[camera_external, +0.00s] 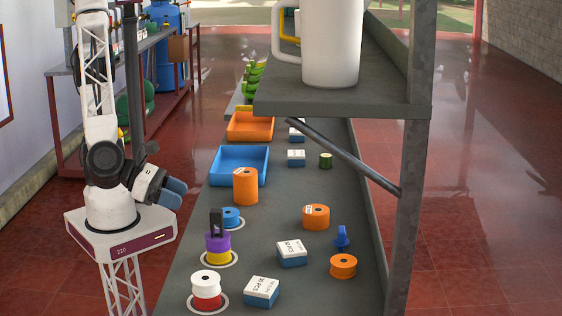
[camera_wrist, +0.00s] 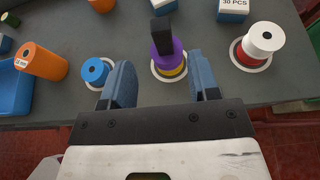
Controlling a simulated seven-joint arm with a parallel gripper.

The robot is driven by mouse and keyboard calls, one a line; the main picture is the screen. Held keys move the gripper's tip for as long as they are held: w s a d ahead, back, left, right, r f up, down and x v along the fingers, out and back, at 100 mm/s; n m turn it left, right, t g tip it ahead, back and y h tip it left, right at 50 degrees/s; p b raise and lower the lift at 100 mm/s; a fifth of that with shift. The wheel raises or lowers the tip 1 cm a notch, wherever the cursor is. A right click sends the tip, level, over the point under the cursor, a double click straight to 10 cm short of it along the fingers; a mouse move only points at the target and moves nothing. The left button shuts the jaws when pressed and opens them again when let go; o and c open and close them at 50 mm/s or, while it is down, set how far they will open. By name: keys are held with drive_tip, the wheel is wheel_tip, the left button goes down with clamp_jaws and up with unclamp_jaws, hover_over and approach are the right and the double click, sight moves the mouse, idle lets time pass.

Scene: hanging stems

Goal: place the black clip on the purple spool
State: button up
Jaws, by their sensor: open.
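The black clip (camera_external: 216,222) stands upright on top of the purple spool (camera_external: 217,241), which rests on a yellow spool (camera_external: 219,259) over a pale ring on the bench. In the wrist view the black clip (camera_wrist: 161,30) shows above the purple spool (camera_wrist: 166,51), with the yellow spool (camera_wrist: 173,71) partly hidden below. My gripper (camera_external: 174,191) is beside the bench, to the left of the stack. It is open and empty, and its blue fingers (camera_wrist: 163,82) are spread on either side of the stack's near side in the wrist view, apart from the clip.
A blue spool (camera_external: 231,217) and a white spool on a red one (camera_external: 206,277) flank the stack. Orange spools (camera_external: 245,186), small boxes (camera_external: 291,252) and a blue clip (camera_external: 341,237) share the bench. A blue tray (camera_external: 240,164) lies farther back. A shelf (camera_external: 350,103) overhangs the right.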

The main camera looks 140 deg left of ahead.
idle(0.3)
drive_tip(key=s+a+r+n+g+h, duration=0.1)
drive_tip(key=s+a+r+n+g, duration=0.2)
drive_tip(key=s+a+n, duration=0.5)
drive_tip(key=s+a+r+n+g+h, duration=0.15)
drive_tip(key=s+a+n+g, duration=0.35)
drive_tip(key=s, duration=0.6)
drive_tip(key=s+d+r+n+h, duration=0.1)
drive_tip(key=s+n+h, duration=0.2)
drive_tip(key=s+n, duration=0.4)
drive_tip(key=s+d+r+n+t+h, duration=0.1)
drive_tip(key=s+n+h, duration=0.3)
drive_tip(key=s, duration=0.6)
drive_tip(key=d+n, duration=0.1)
drive_tip(key=n, duration=0.1)
drive_tip(key=shift+d+r+n, duration=0.15)
drive_tip(key=shift+r+n, duration=0.1)
drive_tip(key=shift+n, duration=0.15)
